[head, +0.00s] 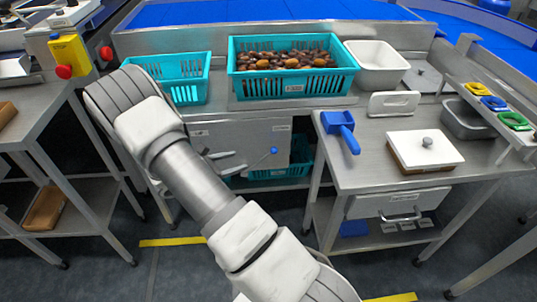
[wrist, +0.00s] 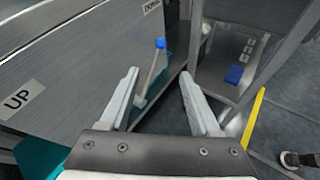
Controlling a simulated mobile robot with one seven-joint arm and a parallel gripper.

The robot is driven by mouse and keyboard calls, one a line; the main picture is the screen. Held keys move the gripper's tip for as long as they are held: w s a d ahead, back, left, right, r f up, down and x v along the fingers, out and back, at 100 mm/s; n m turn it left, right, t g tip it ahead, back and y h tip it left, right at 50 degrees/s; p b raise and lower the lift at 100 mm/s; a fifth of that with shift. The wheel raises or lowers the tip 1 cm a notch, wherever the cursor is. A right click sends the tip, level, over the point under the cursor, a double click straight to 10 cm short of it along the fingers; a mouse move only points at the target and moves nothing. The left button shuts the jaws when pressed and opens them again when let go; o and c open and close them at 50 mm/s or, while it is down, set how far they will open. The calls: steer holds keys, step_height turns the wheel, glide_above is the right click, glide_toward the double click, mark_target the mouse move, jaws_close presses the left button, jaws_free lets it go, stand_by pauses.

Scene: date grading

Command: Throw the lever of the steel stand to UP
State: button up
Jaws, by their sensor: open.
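The steel stand (head: 235,133) has a grey front panel, which fills the left of the wrist view (wrist: 85,65). Its lever is a thin rod with a blue knob (head: 273,150); the knob also shows in the wrist view (wrist: 160,43). The lever leans toward the DOWN label (wrist: 151,5), away from the UP label (wrist: 18,99) at the left. My gripper (head: 241,160) is open and empty in front of the panel, left of the knob. In the wrist view the rod appears between my fingertips (wrist: 159,73), with the knob beyond them; I see no clear contact.
A teal crate of dates (head: 294,92) and an empty teal crate (head: 170,78) stand on top. A lower teal crate (head: 270,173) sits under the stand. A table leg stands right of the lever.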

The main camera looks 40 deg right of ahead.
steer(key=b+x, duration=0.4)
steer(key=x, duration=1.2)
steer(key=shift+d, duration=0.15)
steer(key=shift+s, duration=0.1)
jaws_close()
stand_by(0.6)
